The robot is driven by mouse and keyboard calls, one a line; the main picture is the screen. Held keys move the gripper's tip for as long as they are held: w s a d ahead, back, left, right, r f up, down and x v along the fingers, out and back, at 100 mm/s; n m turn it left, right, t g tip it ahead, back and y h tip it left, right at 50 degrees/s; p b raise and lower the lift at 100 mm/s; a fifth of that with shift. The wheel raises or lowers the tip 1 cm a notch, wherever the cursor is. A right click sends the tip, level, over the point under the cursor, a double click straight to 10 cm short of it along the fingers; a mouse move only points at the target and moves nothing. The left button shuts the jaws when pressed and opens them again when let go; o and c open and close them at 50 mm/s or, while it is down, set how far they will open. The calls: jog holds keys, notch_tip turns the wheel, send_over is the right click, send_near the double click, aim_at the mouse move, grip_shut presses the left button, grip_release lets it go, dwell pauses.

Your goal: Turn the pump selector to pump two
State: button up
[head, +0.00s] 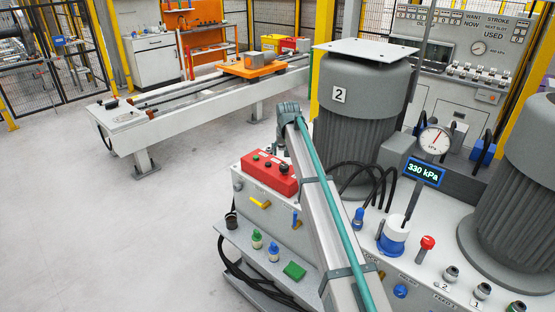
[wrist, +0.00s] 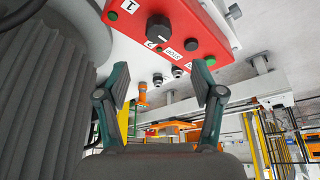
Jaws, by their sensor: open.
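The red control box (head: 266,173) sits on the grey machine bench left of the pump motor marked 2 in the head view. It also shows at the top of the wrist view (wrist: 205,22), with a black selector knob (wrist: 159,29) between labels that look like 1 and 2. In the head view my gripper is not seen.
The ribbed pump motor (head: 352,120) stands close to my arm, and its housing fills the left of the wrist view. A gauge (head: 434,139) and a 330 kPa display (head: 421,171) stand right of it. The left floor is free.

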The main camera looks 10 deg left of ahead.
aim_at(284, 166)
jog(key=p+x, duration=0.3)
jog(key=x, duration=0.8)
jog(key=shift+s, duration=0.1)
jog(key=c, duration=1.1)
